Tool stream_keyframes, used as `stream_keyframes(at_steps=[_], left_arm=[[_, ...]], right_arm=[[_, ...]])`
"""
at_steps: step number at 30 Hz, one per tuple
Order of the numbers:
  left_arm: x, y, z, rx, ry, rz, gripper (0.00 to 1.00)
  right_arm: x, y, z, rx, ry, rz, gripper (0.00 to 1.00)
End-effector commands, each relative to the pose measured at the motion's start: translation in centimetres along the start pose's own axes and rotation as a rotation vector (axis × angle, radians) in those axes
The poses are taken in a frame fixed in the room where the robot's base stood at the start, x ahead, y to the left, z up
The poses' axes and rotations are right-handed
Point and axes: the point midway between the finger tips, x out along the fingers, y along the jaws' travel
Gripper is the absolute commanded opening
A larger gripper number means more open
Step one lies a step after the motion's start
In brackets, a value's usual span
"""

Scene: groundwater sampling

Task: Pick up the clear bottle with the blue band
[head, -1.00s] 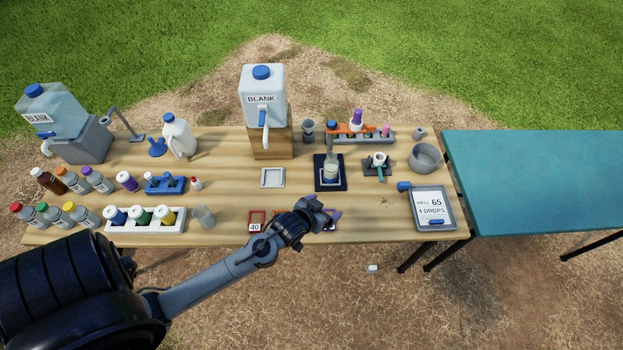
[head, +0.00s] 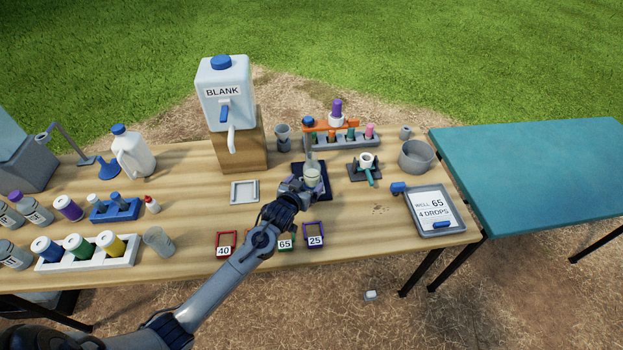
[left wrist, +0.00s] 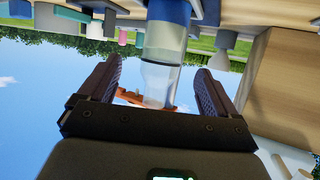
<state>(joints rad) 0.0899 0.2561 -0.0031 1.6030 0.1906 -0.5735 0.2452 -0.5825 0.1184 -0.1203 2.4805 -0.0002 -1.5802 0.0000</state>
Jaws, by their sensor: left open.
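In the left wrist view, which is upside down, the clear bottle (left wrist: 162,75) shows between the two spread fingers of my left gripper (left wrist: 157,75), with gaps on both sides. A blue part of it shows at the top edge there. My right gripper is not in view.
The BLANK jug (head: 224,95) on its wooden block (head: 238,145) stands behind left. A rack of tubes (head: 345,138) is behind the bottle. A small stand (head: 364,174) is to its right. Numbered small trays (head: 315,238) lie at the front edge, below my arm.

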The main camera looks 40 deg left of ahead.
Motion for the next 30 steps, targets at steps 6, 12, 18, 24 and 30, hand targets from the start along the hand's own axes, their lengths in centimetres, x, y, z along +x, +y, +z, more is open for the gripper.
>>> stream_keyframes(at_steps=[6,12,18,24,30], left_arm=[[2.6,0.0,0.1,-0.001,0.000,-0.001,0.92],[3.5,-0.1,0.1,0.000,-0.001,0.000,0.92],[6.0,-0.4,0.0,0.000,0.000,-0.001,0.92],[7.9,-0.4,-0.1,-0.001,-0.001,0.000,0.92],[8.2,-0.4,-0.2,-0.001,0.000,0.000,0.92]], right_arm=[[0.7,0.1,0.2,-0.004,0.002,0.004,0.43],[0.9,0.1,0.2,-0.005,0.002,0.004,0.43],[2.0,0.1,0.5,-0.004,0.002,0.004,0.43],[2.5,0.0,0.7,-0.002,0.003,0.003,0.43],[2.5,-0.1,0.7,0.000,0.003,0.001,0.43]])
